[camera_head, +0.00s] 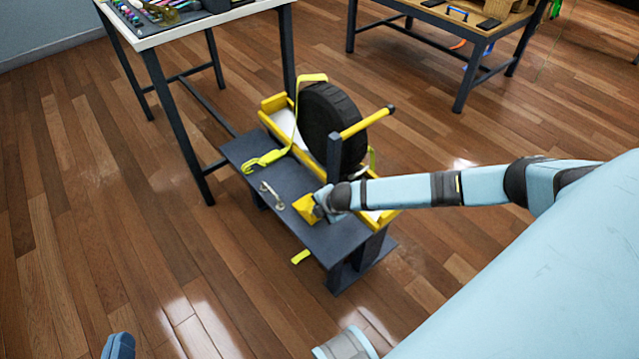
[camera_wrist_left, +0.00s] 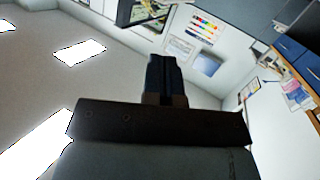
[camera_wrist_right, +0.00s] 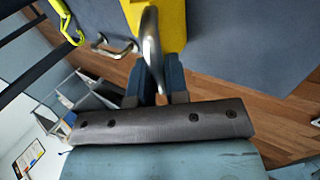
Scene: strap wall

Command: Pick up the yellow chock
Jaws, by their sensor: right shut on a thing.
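The yellow chock (camera_head: 306,207) is at the near end of the dark deck (camera_head: 285,180). It also shows at the top of the right wrist view (camera_wrist_right: 172,20), with a curved metal handle (camera_wrist_right: 152,45) standing out towards me. My right gripper (camera_wrist_right: 161,80) is shut on that handle, its two fingers on either side of the metal. In the head view my right gripper (camera_head: 328,200) partly hides the chock. I cannot tell whether the chock rests on the deck or is just off it. My left gripper (camera_head: 118,346) is at the bottom left, shut and empty, away from the deck.
A black wheel (camera_head: 327,125) stands in a yellow-edged channel beside the chock, with a yellow post bar (camera_head: 368,122) and yellow strap (camera_head: 268,157). A loose metal handle (camera_head: 272,195) lies on the deck. A white-topped table (camera_head: 190,27) stands behind. The floor at left is clear.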

